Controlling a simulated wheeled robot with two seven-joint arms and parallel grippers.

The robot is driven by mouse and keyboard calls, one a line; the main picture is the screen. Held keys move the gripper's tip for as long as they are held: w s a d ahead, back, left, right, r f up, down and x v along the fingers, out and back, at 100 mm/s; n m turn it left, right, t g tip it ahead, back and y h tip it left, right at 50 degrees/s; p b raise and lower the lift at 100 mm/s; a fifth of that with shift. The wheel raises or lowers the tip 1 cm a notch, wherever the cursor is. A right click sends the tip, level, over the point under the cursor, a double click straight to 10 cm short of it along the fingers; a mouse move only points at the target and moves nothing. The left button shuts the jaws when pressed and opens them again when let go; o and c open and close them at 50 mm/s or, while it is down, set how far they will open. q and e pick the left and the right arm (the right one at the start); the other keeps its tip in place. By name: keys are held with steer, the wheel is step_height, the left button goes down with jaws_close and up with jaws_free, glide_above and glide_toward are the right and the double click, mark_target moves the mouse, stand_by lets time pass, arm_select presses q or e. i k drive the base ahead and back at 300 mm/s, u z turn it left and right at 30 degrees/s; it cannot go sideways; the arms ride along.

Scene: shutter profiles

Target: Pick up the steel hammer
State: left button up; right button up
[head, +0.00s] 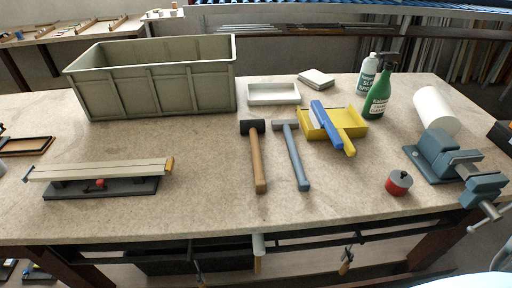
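The steel hammer (298,164) lies on the workbench (210,210) near its middle. It has a grey metal head at the far end and a blue handle pointing toward the front edge. Just left of it, apart from it, lies a mallet (258,166) with a black head and a wooden handle, roughly parallel. Neither of my grippers shows in the head view.
A yellow dustpan with a blue brush (326,118) lies close right of the hammer. Behind are a white tray (273,94) and a large grey-green crate (160,85). The bench in front of the hammer is clear.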

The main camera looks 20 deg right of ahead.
mark_target(286, 126)
steer(key=k, duration=0.5)
steer(key=z, duration=1.25)
steer(key=i, duration=0.6)
steer(key=u, duration=1.05)
